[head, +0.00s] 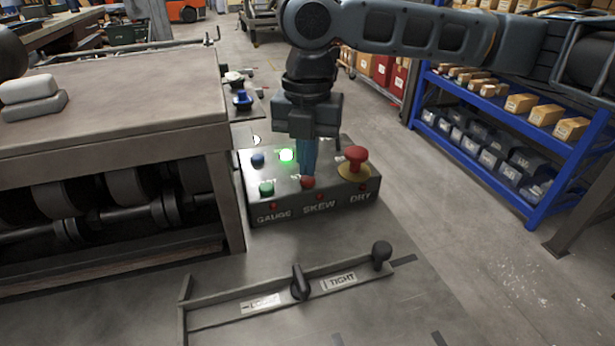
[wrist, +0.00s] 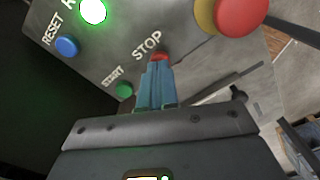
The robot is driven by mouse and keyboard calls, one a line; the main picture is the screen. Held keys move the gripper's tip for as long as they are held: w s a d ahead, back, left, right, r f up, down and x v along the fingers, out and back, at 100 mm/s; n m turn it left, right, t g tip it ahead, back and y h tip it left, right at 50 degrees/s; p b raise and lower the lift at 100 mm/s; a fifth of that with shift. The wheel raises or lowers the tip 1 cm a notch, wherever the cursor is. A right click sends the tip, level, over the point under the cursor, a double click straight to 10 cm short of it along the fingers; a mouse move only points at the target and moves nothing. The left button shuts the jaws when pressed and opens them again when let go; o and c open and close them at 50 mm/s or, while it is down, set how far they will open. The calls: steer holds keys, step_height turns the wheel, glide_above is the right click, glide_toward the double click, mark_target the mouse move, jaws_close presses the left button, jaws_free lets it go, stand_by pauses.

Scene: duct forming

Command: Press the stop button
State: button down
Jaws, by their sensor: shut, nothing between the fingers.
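The stop button is a small red button (head: 307,183) on the sloped top of the grey control box (head: 330,208). In the wrist view the red stop button (wrist: 160,57) shows beside the STOP label, partly hidden behind my fingertips. My gripper (head: 306,174) points down with its blue fingers together and nothing between them. In the wrist view the fingertips (wrist: 158,66) are at the stop button; I cannot tell whether they touch it or hover just above.
A green start button (wrist: 124,90), a blue reset button (wrist: 66,46) and a lit green lamp (head: 287,155) are left of the gripper. A large red mushroom button (head: 356,157) on a yellow base stands close at right. A lever bar (head: 290,290) lies in front.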

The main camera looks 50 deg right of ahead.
steer(key=shift+f+b, duration=0.4)
steer(key=shift+f, duration=0.25)
steer(key=shift+r, duration=0.1)
steer(key=shift+r+p, duration=3.15)
steer(key=shift+r, duration=0.25)
